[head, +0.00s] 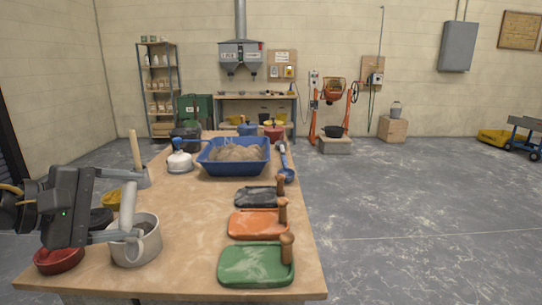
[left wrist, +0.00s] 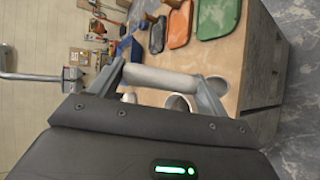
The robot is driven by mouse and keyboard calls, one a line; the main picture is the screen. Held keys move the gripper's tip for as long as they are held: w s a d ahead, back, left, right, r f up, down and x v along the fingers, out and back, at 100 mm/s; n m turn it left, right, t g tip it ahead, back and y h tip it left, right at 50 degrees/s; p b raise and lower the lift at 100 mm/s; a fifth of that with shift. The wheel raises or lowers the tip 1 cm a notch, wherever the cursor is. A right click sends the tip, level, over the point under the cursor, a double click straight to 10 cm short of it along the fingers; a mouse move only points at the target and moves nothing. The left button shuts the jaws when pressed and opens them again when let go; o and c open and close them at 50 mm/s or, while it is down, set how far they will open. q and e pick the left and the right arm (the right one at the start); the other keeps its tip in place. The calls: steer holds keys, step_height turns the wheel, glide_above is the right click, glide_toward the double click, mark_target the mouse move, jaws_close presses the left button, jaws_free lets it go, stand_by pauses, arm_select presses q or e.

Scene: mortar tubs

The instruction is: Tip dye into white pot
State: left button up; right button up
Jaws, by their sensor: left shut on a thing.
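My left gripper (head: 124,207) is shut on a pale grey cylinder (left wrist: 160,82), which lies across between the two fingers in the left wrist view. In the head view this cylinder (head: 128,206) stands roughly upright above a pale, whitish-grey pot (head: 136,250) at the near left of the table. The gripper partly covers the pot's rim and mouth. I cannot tell whether any dye is in the cylinder or leaves it. Round pot mouths show just past the cylinder in the left wrist view. My right gripper is not in view.
Red (head: 58,262), dark and yellow (head: 110,198) bowls sit left of the pot, partly behind my arm. Green (head: 250,264), orange (head: 255,223) and black floats lie along the right edge. A blue tub (head: 233,168) of sandy material stands farther back. The table's middle (head: 190,215) is clear.

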arm_select(q)
steer(key=s+d+m+g+h, duration=0.2)
steer(key=d+m, duration=0.1)
steer(key=d, duration=0.6)
steer(key=s+d+m+g+h, duration=0.2)
steer(key=d+g, duration=0.1)
steer(key=d, duration=0.5)
steer(key=f, duration=0.7)
steer(key=w+f+n+t+y, duration=0.1)
steer(key=f, duration=0.6)
steer(key=w+d+f+t, duration=0.1)
steer(key=f, duration=0.6)
steer(key=shift+w+f, duration=0.25)
steer(key=shift+d, duration=0.1)
